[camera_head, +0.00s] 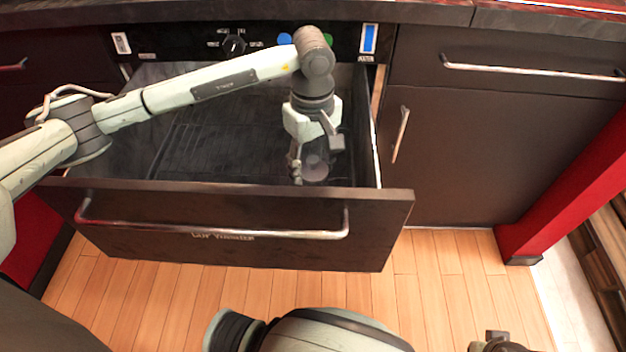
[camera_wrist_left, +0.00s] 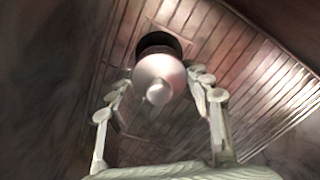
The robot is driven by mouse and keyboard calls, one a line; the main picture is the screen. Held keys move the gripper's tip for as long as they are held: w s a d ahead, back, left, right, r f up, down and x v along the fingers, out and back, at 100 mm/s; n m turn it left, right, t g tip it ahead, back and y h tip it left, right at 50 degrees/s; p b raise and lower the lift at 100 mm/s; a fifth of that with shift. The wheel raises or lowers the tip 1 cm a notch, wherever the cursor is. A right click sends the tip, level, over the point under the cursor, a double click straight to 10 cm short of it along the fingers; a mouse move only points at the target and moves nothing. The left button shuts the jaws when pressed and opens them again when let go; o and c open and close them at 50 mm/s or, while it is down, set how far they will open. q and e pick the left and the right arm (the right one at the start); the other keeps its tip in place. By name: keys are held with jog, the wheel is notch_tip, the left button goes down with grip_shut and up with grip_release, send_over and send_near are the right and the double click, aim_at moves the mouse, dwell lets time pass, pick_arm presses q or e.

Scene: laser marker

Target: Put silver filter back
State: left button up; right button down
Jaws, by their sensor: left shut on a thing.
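The silver filter (camera_head: 315,172) is a small round, pinkish-silver piece inside the open drawer, near its front right corner. In the left wrist view the silver filter (camera_wrist_left: 160,72) shows a pale knob at its middle, with a dark round opening or rim (camera_wrist_left: 158,42) just behind it. My left gripper (camera_head: 316,160) reaches down into the drawer and is shut on the filter, one finger on each side. I cannot tell whether the filter touches the drawer floor. Part of what looks like my right gripper (camera_head: 490,343) shows at the bottom edge; its fingers are not clear.
The dark drawer (camera_head: 240,215) is pulled out, with a metal handle across its front and a slatted rack (camera_head: 215,135) inside. A control panel with a knob (camera_head: 234,44) sits above it. A closed cabinet (camera_head: 470,150) stands right. Wooden floor (camera_head: 445,285) in front is clear.

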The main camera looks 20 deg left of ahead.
aim_at(313, 182)
pick_arm(q)
notch_tip(313, 182, down, 5)
jog(key=shift+r, duration=0.2)
jog(key=shift+f, duration=0.15)
pick_arm(e)
jog(key=shift+f, duration=0.45)
pick_arm(q)
jog(key=shift+f, duration=0.1)
pick_arm(e)
jog(key=shift+r, duration=0.1)
pick_arm(q)
jog(key=o, duration=1.2)
pick_arm(e)
jog(key=shift+w+r, duration=0.15)
jog(key=shift+r, duration=0.25)
